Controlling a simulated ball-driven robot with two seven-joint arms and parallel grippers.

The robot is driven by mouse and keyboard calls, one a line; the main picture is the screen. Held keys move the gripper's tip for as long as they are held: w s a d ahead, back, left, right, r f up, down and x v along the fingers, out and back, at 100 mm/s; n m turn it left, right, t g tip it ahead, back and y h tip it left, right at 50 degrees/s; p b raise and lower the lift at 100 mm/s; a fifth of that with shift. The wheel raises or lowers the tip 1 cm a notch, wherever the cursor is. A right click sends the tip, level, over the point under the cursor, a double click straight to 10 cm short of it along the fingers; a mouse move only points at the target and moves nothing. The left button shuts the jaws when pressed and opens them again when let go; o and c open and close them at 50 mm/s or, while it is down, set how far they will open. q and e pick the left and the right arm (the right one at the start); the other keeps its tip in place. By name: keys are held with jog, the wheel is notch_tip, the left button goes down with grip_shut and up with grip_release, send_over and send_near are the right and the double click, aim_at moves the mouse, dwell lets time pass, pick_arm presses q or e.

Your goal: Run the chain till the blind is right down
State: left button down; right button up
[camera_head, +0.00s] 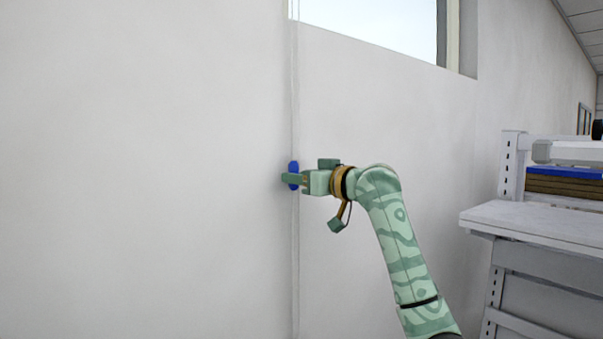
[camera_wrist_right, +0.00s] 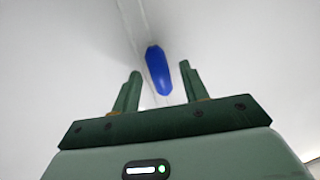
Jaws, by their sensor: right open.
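The blind's thin pale chain (camera_head: 296,110) hangs straight down the white wall from beside the window. A blue oval piece (camera_head: 294,168) is on the chain at the height of my right gripper (camera_head: 291,180). In the right wrist view the blue piece (camera_wrist_right: 158,70) shows between and beyond the two fingertips of my right gripper (camera_wrist_right: 160,76). The fingers are open, with a gap visible on each side of the blue piece. The blind's fabric does not show in either view. My left gripper is not in view.
The window (camera_head: 385,25) is at the top, cut off by the picture edge. A grey workbench (camera_head: 540,225) with a shelf post and a blue item (camera_head: 565,172) stands at the right. The wall left of the chain is clear.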

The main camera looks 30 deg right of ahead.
jog(key=shift+w, duration=0.1)
grip_shut()
notch_tip(320, 180, down, 39)
jog(key=b, duration=1.6)
jog(key=shift+b, duration=0.4)
grip_release()
jog(key=shift+r, duration=0.1)
jog(key=b+v, duration=0.2)
jog(key=v, duration=1.4)
jog(key=shift+s+d, duration=0.2)
jog(key=shift+s, duration=0.05)
